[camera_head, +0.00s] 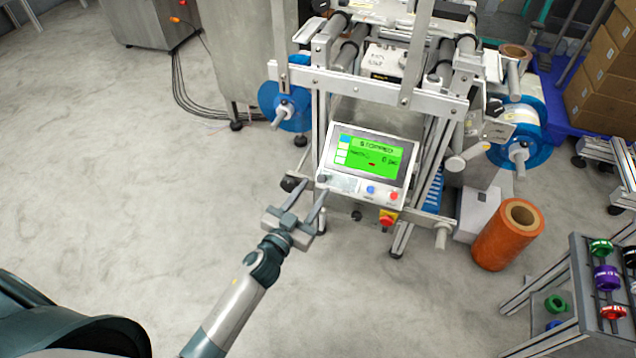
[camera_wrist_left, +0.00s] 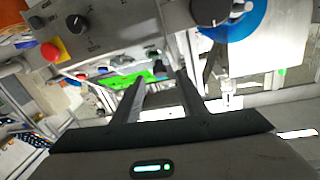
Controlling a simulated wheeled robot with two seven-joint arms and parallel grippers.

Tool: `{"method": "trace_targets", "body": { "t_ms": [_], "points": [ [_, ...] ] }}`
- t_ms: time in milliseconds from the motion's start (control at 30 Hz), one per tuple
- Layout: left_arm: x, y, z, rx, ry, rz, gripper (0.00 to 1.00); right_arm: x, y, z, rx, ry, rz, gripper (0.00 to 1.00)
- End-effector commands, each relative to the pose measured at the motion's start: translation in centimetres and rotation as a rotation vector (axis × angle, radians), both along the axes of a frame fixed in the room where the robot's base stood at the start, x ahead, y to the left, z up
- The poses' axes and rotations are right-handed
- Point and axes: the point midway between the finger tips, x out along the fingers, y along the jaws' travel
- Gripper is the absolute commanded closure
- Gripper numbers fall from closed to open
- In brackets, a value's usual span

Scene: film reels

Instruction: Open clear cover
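The labelling machine's control panel (camera_head: 365,165) is a tilted white box with a green screen (camera_head: 368,155) reading "STOPPED". A pale, translucent-looking patch (camera_head: 342,184) lies on its lower left; I cannot tell whether this is the clear cover. My left gripper (camera_head: 315,187) is open, its two fingers apart and pointing up at the panel's lower left corner. I see nothing between them, and cannot tell whether they touch the panel. In the left wrist view the fingers (camera_wrist_left: 160,77) are also apart, with the green screen (camera_wrist_left: 124,82) beyond them. My right gripper is not in view.
Blue reels (camera_head: 284,107) flank the machine. A red stop button (camera_head: 386,221) sits below the panel. An orange roll (camera_head: 505,235) stands on the floor at right, near a rack (camera_head: 575,285) of coloured rings. The floor (camera_head: 130,170) at left is clear.

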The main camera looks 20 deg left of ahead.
Motion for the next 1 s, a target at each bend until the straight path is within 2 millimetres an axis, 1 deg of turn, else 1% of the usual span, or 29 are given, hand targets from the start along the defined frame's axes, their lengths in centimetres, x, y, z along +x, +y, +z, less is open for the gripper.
{"method": "trace_targets", "body": {
  "t_ms": [33, 100, 233, 400, 667, 767, 800, 833, 1000],
  "points": [
    [0.9, -0.1, 0.1, 0.001, -0.002, 0.001, 0.62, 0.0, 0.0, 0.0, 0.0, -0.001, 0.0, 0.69],
    [1.7, -0.3, 0.0, -0.001, -0.001, 0.001, 0.62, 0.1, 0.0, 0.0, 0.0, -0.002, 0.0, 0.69],
    [2.9, -0.5, 0.0, 0.001, 0.0, 0.001, 0.62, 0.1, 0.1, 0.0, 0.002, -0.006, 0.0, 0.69],
    [3.5, -0.6, 0.0, -0.001, 0.001, 0.001, 0.62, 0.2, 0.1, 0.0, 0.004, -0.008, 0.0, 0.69],
    [3.5, -0.6, 0.0, -0.001, 0.001, 0.001, 0.62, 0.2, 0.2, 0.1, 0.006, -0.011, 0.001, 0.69],
    [3.5, -0.6, 0.0, -0.001, 0.0, 0.001, 0.83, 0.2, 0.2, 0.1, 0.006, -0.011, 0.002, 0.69],
    [3.5, -0.6, 0.0, -0.001, 0.0, 0.001, 0.93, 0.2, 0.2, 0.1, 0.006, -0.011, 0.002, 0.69],
    [3.5, -0.6, 0.0, -0.001, 0.0, 0.001, 1.0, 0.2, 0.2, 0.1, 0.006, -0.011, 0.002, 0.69],
    [3.6, -0.6, 0.1, -0.001, 0.0, 0.001, 1.0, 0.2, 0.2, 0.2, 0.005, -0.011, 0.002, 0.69]
  ]
}}
